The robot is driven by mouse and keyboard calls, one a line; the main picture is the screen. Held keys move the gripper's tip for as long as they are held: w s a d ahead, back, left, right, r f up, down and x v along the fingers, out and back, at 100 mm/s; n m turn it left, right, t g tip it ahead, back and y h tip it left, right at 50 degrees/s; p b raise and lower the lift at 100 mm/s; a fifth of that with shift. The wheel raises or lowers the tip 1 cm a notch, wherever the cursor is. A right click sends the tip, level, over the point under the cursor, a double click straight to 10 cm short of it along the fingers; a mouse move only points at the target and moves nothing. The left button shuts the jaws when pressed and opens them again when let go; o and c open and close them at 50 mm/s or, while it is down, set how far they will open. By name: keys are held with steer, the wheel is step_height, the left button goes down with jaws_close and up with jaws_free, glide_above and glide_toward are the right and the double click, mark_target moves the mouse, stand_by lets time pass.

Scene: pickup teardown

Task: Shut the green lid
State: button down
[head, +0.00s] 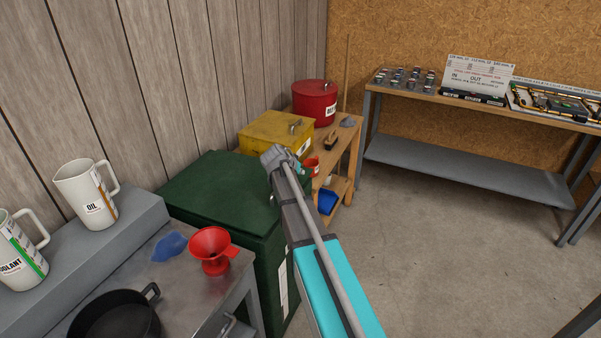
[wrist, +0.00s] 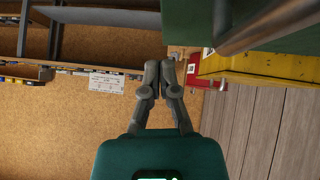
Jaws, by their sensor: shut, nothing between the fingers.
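The green lid (head: 215,185) lies flat on top of the green bin (head: 272,270), against the plank wall in the head view. It looks down on the bin, but my arm hides part of its right edge, so I cannot tell if it is fully seated. In the wrist view, a green surface (wrist: 184,22) of the bin or lid shows at the top. My gripper (wrist: 166,68) is shut and empty, its fingers together. In the head view my arm reaches past the bin's right side and mostly hides the gripper.
In front is a metal table with a red funnel (head: 210,248) and black pan (head: 115,315). The floor (head: 440,240) on the right is clear.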

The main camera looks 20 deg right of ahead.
steer(key=p+v, duration=0.6)
steer(key=v, duration=0.4)
steer(key=shift+s+d+r+p, duration=0.2)
steer(key=shift+s+d+p, duration=0.05)
steer(key=shift+d+p, duration=0.05)
steer(key=c, duration=1)
jaws_free()
steer(key=shift+c, duration=0.2)
steer(key=o, duration=0.4)
steer(key=shift+d+r+y+p, duration=0.2)
steer(key=shift+y+p, duration=0.2)
steer(key=shift+p, duration=0.2)
steer(key=r+g+y+p, duration=0.1)
steer(key=y+p, duration=0.1)
steer(key=p, duration=0.1)
steer(key=a+r+g+y+p, duration=0.1)
steer(key=r+y+p, duration=0.1)
steer(key=y+p, duration=0.1)
steer(key=a+r+g+y+p, duration=0.1)
steer(key=r+g+y+p, duration=0.1)
steer(key=y+p, duration=0.1)
steer(key=shift+w+m+p, duration=0.25)
steer(key=shift+m+p, duration=0.05)
steer(key=shift+p, duration=0.05)
steer(key=shift+f, duration=0.2)
